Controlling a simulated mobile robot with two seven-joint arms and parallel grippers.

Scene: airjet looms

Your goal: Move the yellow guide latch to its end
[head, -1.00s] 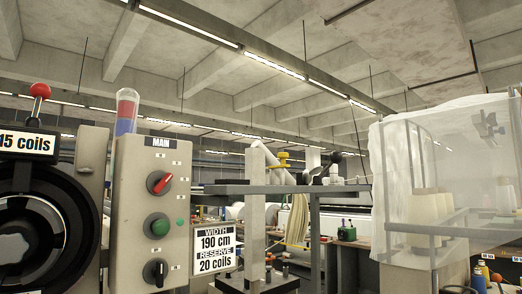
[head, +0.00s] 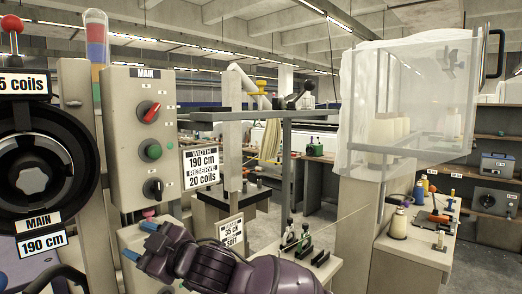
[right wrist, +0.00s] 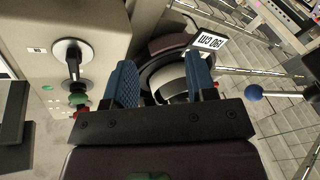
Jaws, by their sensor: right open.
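A small yellow part (head: 261,83), which may be the guide latch, shows in the head view on the grey shelf stand, beside a white slanted arm. It is too small to tell its position along any guide. My right gripper (head: 140,241), purple with blue fingertips, is at the lower left of the head view, lower than the yellow part and well apart from it. In the right wrist view my right gripper (right wrist: 161,80) is open, with nothing held between its blue fingers. The yellow part does not show there. My left gripper is not in view.
A control panel (head: 121,155) with red, green and black knobs stands left of the shelf (head: 262,115). A black round dial (head: 35,160) is farther left. A clear-walled box (head: 420,90) is at right. A workbench (head: 415,250) with small items stands lower right.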

